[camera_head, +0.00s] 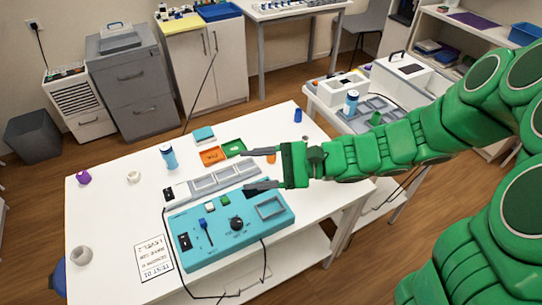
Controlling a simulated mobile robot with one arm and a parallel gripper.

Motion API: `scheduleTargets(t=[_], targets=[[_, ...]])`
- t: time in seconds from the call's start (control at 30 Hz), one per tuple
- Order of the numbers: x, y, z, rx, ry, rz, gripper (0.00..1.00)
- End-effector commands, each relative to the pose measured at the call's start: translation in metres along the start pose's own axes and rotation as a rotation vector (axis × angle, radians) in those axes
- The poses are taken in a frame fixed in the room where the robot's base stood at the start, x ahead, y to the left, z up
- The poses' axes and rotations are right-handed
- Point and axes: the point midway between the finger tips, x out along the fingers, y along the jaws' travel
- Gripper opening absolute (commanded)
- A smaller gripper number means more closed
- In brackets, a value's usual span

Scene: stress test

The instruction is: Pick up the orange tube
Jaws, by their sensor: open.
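A small orange object (271,159), which looks like the orange tube, stands on the white table just behind my gripper. The gripper hides part of it, so its full shape does not show. My gripper (248,169) is open, its two dark fingers pointing left above the table.
An orange tray (213,156), a green tray (234,147) and a grey rack (215,181) lie left of the gripper. A teal control box (190,261) is in front. A blue-white bottle (168,157) and blue cup (298,115) stand beyond. The table's left part is mostly clear.

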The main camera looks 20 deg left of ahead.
Motion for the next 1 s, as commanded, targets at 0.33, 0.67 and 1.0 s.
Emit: scheduleTargets(t=[0.33,0.67,1.0], targets=[[-0.003,-0.042,-0.070,0.173,-0.009,-0.288,0.60],[-0.022,-0.060,-0.156,0.355,0.043,-0.549,0.60],[-0.054,-0.041,-0.258,0.557,0.155,-0.790,0.60]])
